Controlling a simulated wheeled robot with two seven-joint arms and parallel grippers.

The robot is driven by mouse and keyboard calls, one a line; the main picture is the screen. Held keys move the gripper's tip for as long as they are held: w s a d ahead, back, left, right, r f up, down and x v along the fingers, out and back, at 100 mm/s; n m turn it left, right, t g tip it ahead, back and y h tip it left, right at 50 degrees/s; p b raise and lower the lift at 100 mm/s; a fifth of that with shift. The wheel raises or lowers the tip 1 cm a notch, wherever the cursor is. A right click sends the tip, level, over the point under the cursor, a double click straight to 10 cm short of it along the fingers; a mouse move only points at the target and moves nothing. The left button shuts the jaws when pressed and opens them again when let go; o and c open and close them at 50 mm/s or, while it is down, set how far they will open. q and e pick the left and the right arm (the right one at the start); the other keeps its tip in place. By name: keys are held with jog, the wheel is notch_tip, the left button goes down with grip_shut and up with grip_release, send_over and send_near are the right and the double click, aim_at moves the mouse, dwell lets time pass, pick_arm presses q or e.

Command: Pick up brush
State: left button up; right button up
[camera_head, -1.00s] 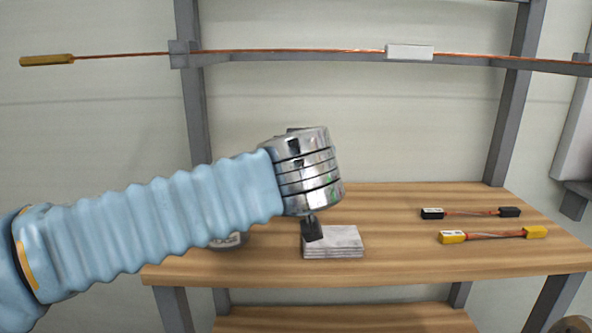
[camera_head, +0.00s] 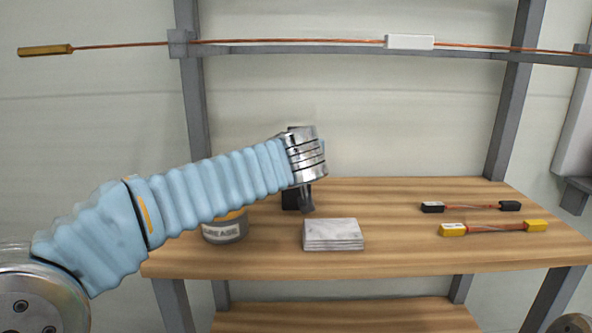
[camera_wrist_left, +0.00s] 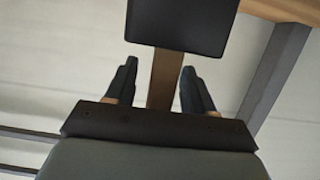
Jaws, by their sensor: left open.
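In the left wrist view a brown handle-like bar (camera_wrist_left: 162,82) runs up between the fingers of my left gripper (camera_wrist_left: 158,84), with a broad black block (camera_wrist_left: 178,24) at its upper end. They look like the brush, but I cannot be sure. The fingers are open, one on each side of the bar, with gaps showing. In the head view my left gripper (camera_head: 306,208) points down over the back of the wooden table. A dark upright shape (camera_head: 290,197) shows just left of it, partly hidden by my wrist. My right gripper is not in view.
A grease can (camera_head: 225,229) stands on the table (camera_head: 400,250) at left, partly behind my arm. A stack of grey sheets (camera_head: 333,234) lies in front of the gripper. A black-ended cable (camera_head: 470,207) and a yellow-ended cable (camera_head: 492,228) lie at right.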

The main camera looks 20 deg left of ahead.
pick_arm(q)
grip_shut()
notch_tip(320, 180, up, 10)
jog(key=p, duration=0.3)
